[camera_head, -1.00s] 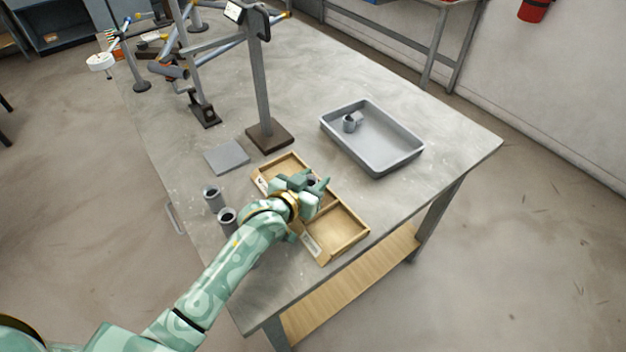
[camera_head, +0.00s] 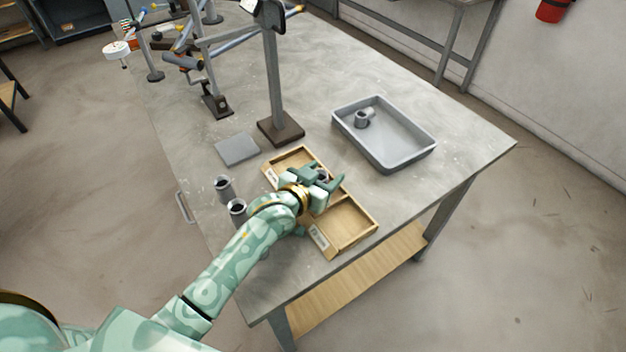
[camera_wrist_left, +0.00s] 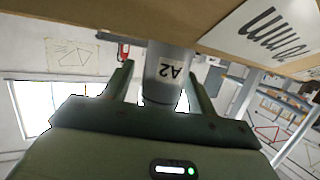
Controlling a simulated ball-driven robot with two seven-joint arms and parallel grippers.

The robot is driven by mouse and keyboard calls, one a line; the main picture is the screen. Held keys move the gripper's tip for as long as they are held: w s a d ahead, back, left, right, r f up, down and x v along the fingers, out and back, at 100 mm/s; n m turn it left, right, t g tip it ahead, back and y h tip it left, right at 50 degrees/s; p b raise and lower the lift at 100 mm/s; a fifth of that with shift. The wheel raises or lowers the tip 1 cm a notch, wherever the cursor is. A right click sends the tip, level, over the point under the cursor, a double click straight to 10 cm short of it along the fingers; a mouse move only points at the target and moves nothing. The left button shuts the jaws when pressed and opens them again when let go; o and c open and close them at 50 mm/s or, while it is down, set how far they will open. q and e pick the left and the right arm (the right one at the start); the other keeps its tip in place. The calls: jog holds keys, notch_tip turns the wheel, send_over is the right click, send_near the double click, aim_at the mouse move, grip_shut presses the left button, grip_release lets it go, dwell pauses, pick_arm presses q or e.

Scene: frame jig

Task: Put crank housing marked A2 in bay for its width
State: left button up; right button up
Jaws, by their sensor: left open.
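The crank housing marked A2 (camera_wrist_left: 170,72) is a grey cylinder between the fingers of my left gripper (camera_wrist_left: 165,90). The A2 mark appears upside down in the wrist view, and the housing's far end meets the wooden bay tray's edge. In the head view my left gripper (camera_head: 326,178) is open over the middle of the wooden tray (camera_head: 362,243), which has bays and white labels. The near bay (camera_head: 345,224) is empty. The gripper hides the middle, so I cannot tell how the housing rests. The label (camera_wrist_left: 268,30) shows "mm"; its number is unclear. My right gripper is out of view.
Two grey housings (camera_head: 223,188) (camera_head: 237,207) stand left of the wooden tray. A grey bin (camera_head: 405,157) at the back right holds another grey part (camera_head: 364,119). A grey plate (camera_head: 237,149) and a post on a dark base (camera_head: 281,130) stand behind. The table's right side is clear.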

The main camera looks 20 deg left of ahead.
pick_arm(q)
jog(key=shift+s+f+p, duration=0.2)
jog(key=shift+s+p, duration=0.1)
jog(key=shift+s, duration=0.15)
jog(key=p+v, duration=0.1)
jog(key=v, duration=0.2)
jog(key=p+v, duration=0.1)
jog(key=v, duration=0.2)
jog(key=p+v, duration=0.1)
jog(key=v, duration=0.2)
jog(key=shift+s+a+r, duration=0.2)
jog(key=shift+s+r, duration=0.05)
jog(key=shift+r, duration=0.25)
jog(key=shift+s+a+r, duration=0.2)
jog(key=shift+s, duration=0.45)
jog(key=shift+s, duration=0.1)
